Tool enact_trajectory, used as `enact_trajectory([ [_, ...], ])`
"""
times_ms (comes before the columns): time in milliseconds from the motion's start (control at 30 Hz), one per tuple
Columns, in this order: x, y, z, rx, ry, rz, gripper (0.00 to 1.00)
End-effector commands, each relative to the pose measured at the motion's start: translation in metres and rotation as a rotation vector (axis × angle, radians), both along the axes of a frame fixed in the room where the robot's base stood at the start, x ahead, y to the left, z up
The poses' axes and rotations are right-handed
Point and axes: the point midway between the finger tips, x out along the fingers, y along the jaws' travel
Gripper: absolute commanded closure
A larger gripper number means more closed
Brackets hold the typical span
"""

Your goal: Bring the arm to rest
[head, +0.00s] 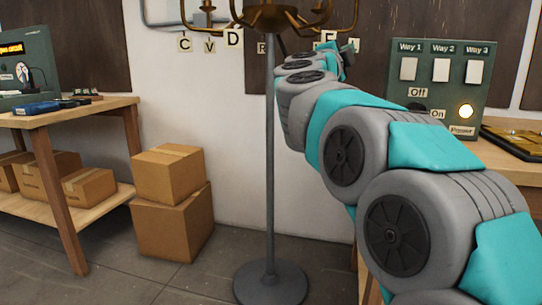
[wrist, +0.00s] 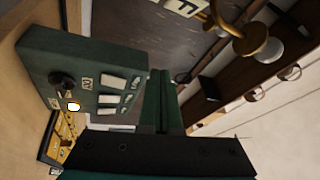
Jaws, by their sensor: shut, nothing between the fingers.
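My arm reaches from the lower right of the head view up toward the brass lamp. My gripper (head: 347,46) is small and partly hidden at the arm's far end, close to the lamp's right side. In the wrist view my gripper (wrist: 160,102) has its dark green fingers together, with nothing seen between them. The fingers extend beside the green switch panel in that picture. The arm is raised and extended.
The lamp (head: 270,150) stands on a round base, with letter tags around its top. A green panel (head: 428,75) with three switches and a glowing power light stands at right. Stacked boxes (head: 170,205) and a workbench (head: 75,115) are at left. Floor between is clear.

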Motion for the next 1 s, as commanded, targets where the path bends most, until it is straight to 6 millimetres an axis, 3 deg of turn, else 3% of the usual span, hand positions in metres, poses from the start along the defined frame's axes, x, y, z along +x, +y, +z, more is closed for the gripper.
enact_trajectory([
  [100,0.003,0.045,0.000,-0.173,0.057,0.197,1.00],
  [233,-0.003,0.101,-0.032,-0.355,0.172,0.417,1.00],
  [367,-0.025,0.148,-0.095,-0.514,0.344,0.628,1.00],
  [500,-0.064,0.176,-0.181,-0.644,0.567,0.825,1.00],
  [733,-0.153,0.177,-0.312,-0.753,0.941,1.057,1.00],
  [800,-0.185,0.169,-0.349,-0.769,1.061,1.115,1.00],
  [1000,-0.287,0.133,-0.436,-0.766,1.410,1.246,1.00],
])
